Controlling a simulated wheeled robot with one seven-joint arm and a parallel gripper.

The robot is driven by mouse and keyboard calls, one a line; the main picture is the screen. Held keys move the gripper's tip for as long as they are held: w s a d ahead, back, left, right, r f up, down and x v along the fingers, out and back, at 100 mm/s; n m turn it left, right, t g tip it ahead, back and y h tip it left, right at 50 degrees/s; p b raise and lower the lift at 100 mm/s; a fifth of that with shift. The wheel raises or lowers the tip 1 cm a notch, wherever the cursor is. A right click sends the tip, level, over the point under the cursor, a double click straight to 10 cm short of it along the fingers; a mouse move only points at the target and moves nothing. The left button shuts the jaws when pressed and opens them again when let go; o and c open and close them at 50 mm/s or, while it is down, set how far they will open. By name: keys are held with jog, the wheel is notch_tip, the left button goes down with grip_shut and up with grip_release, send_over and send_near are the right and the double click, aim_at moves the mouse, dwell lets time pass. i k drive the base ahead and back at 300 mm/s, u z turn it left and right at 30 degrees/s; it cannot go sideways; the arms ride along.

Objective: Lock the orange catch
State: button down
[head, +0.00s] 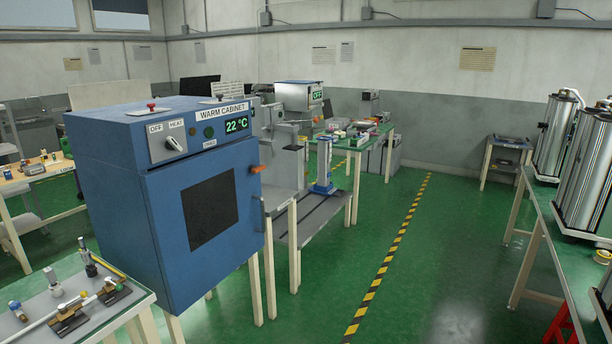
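The orange catch (257,169) is a small lever at the upper right edge of the blue warm cabinet (160,255), above the dark door handle. It lies about level and sticks out past the edge. Whether it is engaged cannot be told from here. The cabinet door (240,220) looks closed, with a dark window in its middle. The panel above has a HEAT knob near OFF and a display reading 22 °C. My gripper is not in view.
A bench with fittings and a pipe (20,335) stands at the lower left, close to the cabinet. Green floor (310,290) with a striped line (385,265) is open to the right. A bench with metal columns (555,215) stands at the far right.

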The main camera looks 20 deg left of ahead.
aim_at(254, 170)
jog(key=u, duration=0.25)
jog(key=i, duration=1.95)
jog(key=u, duration=1.5)
jog(key=i, duration=0.9)
jog(key=u, duration=0.75)
